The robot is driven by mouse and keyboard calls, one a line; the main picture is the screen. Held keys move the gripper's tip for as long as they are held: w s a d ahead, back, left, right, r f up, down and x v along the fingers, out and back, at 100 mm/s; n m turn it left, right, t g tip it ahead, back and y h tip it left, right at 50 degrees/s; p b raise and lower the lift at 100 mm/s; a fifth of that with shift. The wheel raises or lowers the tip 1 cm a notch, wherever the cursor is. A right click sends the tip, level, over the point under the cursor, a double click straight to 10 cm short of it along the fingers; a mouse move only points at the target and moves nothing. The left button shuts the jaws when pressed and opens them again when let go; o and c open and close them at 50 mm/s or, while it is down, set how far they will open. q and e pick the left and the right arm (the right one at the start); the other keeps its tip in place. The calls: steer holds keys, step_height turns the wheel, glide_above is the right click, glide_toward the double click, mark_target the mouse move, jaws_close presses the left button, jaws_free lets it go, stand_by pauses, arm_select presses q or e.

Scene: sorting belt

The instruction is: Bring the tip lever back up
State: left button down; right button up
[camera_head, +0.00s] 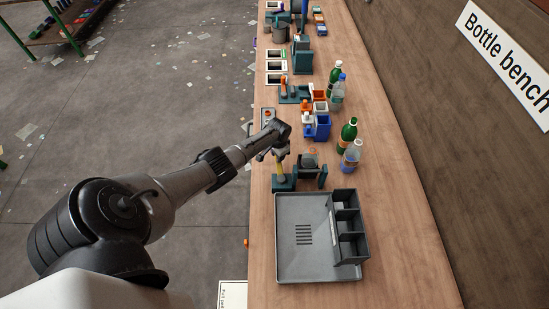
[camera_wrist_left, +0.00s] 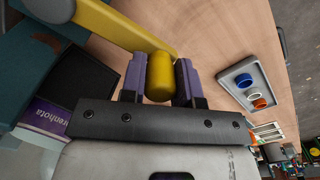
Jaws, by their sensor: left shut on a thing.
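The tip lever (camera_head: 281,168) is a yellow bar on a teal stand (camera_head: 284,184) in the head view. In the left wrist view its yellow bar (camera_wrist_left: 118,25) runs from the upper left to a rounded yellow knob (camera_wrist_left: 160,76). My left gripper (camera_wrist_left: 161,66) is shut on this knob, with one purple finger on each side. In the head view my left gripper (camera_head: 282,149) is at the top of the lever, small and partly hidden by its own wrist. A greyish round container (camera_head: 310,161) sits beside the lever in the teal fixture. My right gripper is not in view.
A grey tray (camera_head: 287,265) with a dark divided box (camera_head: 349,235) stands nearer on the bench. Bottles (camera_head: 349,134) stand to the right of the fixture. In the left wrist view, a small grey tray (camera_wrist_left: 241,75) with blue, white and orange rings lies to the right.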

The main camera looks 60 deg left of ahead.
arm_select(q)
steer(key=shift+w+d+f+m+b, duration=0.1)
steer(key=shift+w+d+m+b, duration=0.15)
steer(key=shift+w+m+b, duration=0.35)
steer(key=shift+s, duration=0.1)
steer(key=c, duration=0.8)
jaws_free()
steer(key=shift+c, duration=0.2)
steer(key=shift+r, duration=0.2)
steer(key=shift+r+p, duration=0.35)
steer(key=shift+p, duration=0.05)
step_height(320, 180, up, 13)
steer(key=p, duration=0.1)
steer(key=shift+p, duration=0.4)
steer(key=shift+d+f, duration=0.1)
